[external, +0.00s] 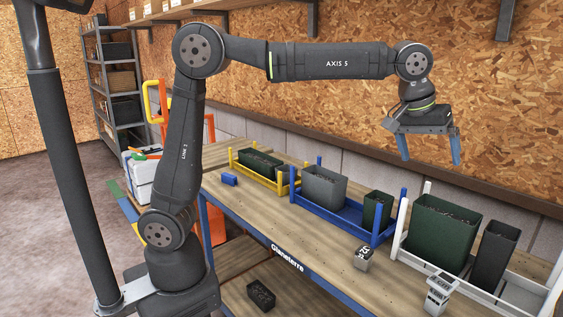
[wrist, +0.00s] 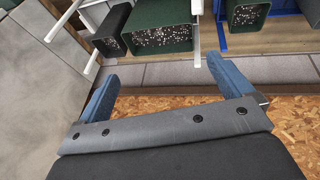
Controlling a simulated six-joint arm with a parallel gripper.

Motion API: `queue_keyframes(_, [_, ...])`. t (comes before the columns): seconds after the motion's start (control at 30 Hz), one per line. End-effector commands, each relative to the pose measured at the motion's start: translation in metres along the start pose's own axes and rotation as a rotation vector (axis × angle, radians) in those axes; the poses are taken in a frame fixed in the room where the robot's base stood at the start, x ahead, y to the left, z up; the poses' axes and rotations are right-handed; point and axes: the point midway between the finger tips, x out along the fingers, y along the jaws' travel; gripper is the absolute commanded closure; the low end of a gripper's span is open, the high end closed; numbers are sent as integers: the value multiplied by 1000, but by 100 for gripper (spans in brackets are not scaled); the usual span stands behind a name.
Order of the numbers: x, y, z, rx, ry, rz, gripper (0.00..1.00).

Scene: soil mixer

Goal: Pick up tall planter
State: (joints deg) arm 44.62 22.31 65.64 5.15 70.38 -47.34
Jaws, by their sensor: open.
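A tall, narrow dark grey planter (external: 494,257) stands upright in the white rack at the right of the bench. It also shows in the wrist view as a dark planter (wrist: 112,32) at the top left, with pale-flecked fill. Beside it in the same rack is a wider dark green planter (external: 440,232), which shows in the wrist view (wrist: 163,38) too. My gripper (external: 429,150) hangs above the back of the bench, its blue fingers pointing down. In the wrist view, my gripper (wrist: 162,68) is open and empty, with its fingers apart from every planter.
The white rack (external: 401,222) has upright corner posts. A blue rack (external: 335,212) with a grey and a green planter, and a yellow rack (external: 238,163), stand further left. A small grey device (external: 364,257) sits on the bench. The wall is close behind the bench.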

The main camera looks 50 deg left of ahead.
Motion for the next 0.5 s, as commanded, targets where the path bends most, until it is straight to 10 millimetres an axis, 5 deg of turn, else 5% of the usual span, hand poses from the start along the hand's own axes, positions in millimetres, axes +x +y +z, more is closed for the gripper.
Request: queue_keyframes(0.5, [42,-14,-57,-1217,-298,-51,4])
